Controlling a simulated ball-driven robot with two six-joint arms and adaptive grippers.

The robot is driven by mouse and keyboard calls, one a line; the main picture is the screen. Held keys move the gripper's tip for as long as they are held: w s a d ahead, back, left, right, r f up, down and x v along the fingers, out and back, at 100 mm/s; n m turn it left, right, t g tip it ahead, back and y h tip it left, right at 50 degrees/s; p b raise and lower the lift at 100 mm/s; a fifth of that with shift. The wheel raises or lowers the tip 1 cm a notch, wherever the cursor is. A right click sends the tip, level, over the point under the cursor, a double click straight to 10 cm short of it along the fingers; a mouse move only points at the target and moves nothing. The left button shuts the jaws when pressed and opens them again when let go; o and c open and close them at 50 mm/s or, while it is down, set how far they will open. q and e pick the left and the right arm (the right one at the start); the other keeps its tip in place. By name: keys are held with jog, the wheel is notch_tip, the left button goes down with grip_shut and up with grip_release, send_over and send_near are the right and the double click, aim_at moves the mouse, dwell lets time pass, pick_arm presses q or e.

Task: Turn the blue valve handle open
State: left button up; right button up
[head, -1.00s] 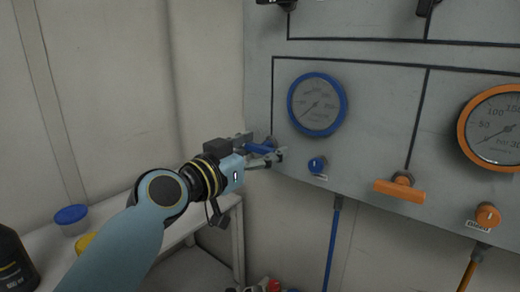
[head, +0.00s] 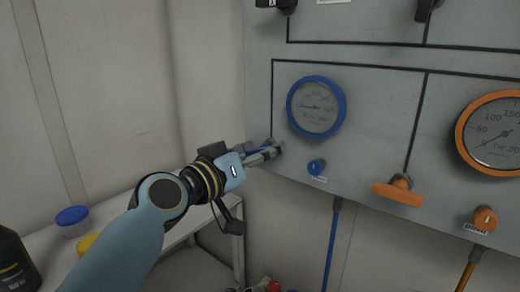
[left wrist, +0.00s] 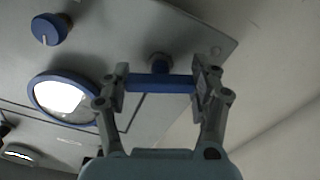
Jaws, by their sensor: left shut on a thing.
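The blue valve handle (left wrist: 160,83) is a bar on a round stem at the panel's lower left edge. In the left wrist view it runs crosswise between the fingers of my left gripper (left wrist: 160,86), which touch its two ends. In the head view my left gripper (head: 262,153) is shut on the handle (head: 258,147), and the fingers hide most of it. My right gripper is not in view.
The grey panel (head: 365,110) carries a blue-rimmed gauge (head: 316,107), a small blue knob (head: 317,167), an orange handle (head: 398,190) and an orange-rimmed gauge (head: 495,132).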

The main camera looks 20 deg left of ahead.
pick_arm(q)
jog(key=n+p, duration=0.1)
jog(key=n, duration=0.4)
jog(key=shift+n+p, duration=0.3)
jog(key=n+p, duration=0.1)
jog(key=n, duration=0.2)
jog(key=shift+n+p, duration=0.4)
jog(key=shift+n, duration=1)
jog(key=shift+f, duration=0.1)
jog(key=o, duration=1.2)
jog(key=shift+s, duration=0.1)
jog(key=v, duration=1.2)
